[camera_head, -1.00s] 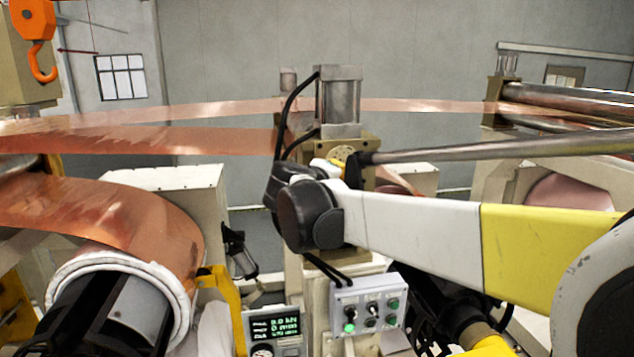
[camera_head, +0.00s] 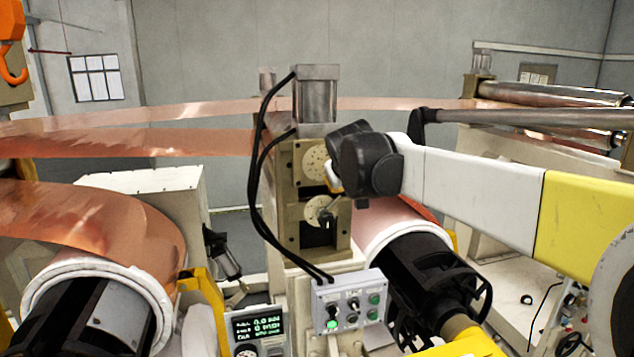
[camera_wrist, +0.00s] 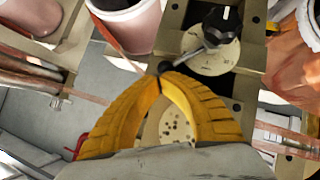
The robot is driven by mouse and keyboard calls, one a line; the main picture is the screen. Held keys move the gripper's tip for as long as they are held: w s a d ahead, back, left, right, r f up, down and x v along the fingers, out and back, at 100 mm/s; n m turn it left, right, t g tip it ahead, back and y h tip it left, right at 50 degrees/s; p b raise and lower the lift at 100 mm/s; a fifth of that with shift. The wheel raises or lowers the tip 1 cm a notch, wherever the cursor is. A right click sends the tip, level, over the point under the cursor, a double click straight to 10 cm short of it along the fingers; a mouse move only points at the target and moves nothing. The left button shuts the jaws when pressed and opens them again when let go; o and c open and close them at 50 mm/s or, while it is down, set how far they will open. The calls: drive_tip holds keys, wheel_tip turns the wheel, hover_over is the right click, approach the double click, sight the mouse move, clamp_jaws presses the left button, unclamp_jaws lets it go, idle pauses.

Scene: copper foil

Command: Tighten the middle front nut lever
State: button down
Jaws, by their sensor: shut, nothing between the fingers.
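The nut lever (camera_head: 327,214) sits on the lower round dial of the tan middle stand in the head view. In the wrist view its black hub (camera_wrist: 222,22) stands on a cream dial (camera_wrist: 213,60), and a thin metal arm runs from it toward my fingertips. My gripper (camera_wrist: 163,72) has its yellow fingers closed together with nothing between them. The tips overlap the dark end of the lever arm in that view; I cannot tell whether they touch. In the head view my gripper (camera_head: 333,178) is beside the stand, above the lever, mostly hidden by my wrist.
A control box (camera_head: 350,302) with knobs and a green-lit display (camera_head: 258,327) are below the stand. Black hoses (camera_head: 256,170) loop down its left side. Copper foil (camera_head: 110,142) spans behind, and a copper roll (camera_head: 385,222) stands right of the stand.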

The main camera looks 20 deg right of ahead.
drive_tip(key=shift+d+f+m+y+b, duration=0.2)
drive_tip(key=shift+d+f+y+b, duration=0.15)
drive_tip(key=shift+d+f+b, duration=0.35)
drive_tip(key=shift+d+f+m+y+b, duration=0.25)
drive_tip(key=shift+d+f+b, duration=0.2)
drive_tip(key=shift+f, duration=0.4)
drive_tip(key=shift+d+f+m+y+b, duration=0.15)
drive_tip(key=shift+d+f+y+b, duration=0.25)
drive_tip(key=shift+d+f+b, duration=0.3)
drive_tip(key=shift+a+f, duration=0.1)
drive_tip(key=s+d+r, duration=0.1)
drive_tip(key=s+r, duration=0.7)
drive_tip(key=r, duration=0.2)
drive_tip(key=shift+d+p, duration=0.15)
drive_tip(key=shift+p, duration=0.3)
drive_tip(key=shift+s, duration=0.1)
